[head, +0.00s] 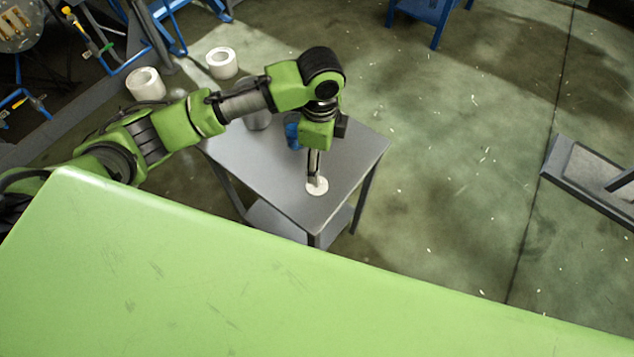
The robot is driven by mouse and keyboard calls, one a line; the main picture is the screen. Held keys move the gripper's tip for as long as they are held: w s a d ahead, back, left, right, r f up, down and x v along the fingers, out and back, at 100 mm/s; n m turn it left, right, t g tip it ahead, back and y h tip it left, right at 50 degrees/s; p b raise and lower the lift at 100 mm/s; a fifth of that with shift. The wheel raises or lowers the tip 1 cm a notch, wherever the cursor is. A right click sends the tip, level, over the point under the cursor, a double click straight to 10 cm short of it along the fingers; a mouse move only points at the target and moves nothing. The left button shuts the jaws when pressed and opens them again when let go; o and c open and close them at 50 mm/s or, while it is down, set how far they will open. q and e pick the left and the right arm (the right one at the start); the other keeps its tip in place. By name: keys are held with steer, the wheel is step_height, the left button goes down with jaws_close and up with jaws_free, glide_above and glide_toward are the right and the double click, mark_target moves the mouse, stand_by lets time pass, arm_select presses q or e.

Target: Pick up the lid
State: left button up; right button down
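A small round white lid (317,187) lies on the grey metal table (355,160), near its front corner. My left gripper (314,176) points down at the lid, with its fingertips at or just above the top of it. The fingers look close together, but the view from above is too small to tell whether they grip the lid. My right gripper is not in view.
A grey cylindrical container (258,118) stands on the table behind my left arm. Two white cylinders (222,63) (146,84) stand beyond the table at the left. Blue-framed equipment fills the upper left.

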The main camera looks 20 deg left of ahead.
arm_select(q)
glide_above(320, 190)
steer(key=w, duration=0.2)
steer(key=f, duration=0.4)
steer(key=shift+s+a+f, duration=0.15)
steer(key=shift+a+f, duration=0.1)
steer(key=shift+a, duration=0.15)
steer(key=f, duration=0.1)
steer(key=f+p, duration=0.1)
steer(key=f, duration=0.1)
steer(key=f+p, duration=0.1)
steer(key=shift+s+a+f, duration=0.25)
steer(key=shift+s+f, duration=0.05)
steer(key=shift+f, duration=0.35)
steer(key=c, duration=1)
